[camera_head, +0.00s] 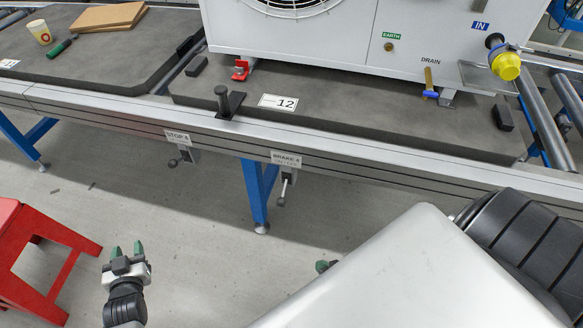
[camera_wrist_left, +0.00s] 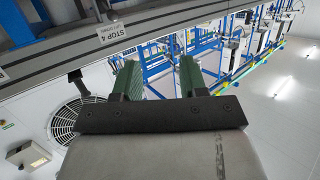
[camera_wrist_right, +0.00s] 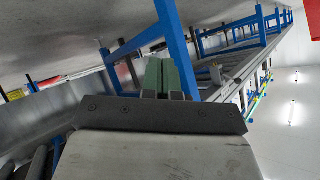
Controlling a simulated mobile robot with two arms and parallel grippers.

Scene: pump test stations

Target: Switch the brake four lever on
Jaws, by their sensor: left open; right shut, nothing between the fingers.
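The brake four lever (camera_head: 284,190) hangs below its "BRAKE 4" label (camera_head: 286,159) on the conveyor's front rail. It points down, tilted slightly left, with a dark knob at its lower end. The stop four lever (camera_head: 178,158) hangs further left, under its "STOP 4" label (camera_head: 178,136); that label also shows in the left wrist view (camera_wrist_left: 112,34). My left gripper (camera_head: 126,249) is open and empty, below and left of both levers. My right gripper (camera_head: 323,266) is mostly hidden by my arm; its green fingers (camera_wrist_right: 170,78) are together and empty, apart from the brake lever.
A red stool (camera_head: 50,255) stands left of my left gripper. A white pump unit (camera_head: 330,35) rests on the grey pallet (camera_head: 350,110) above the rail. Floor between my grippers is clear.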

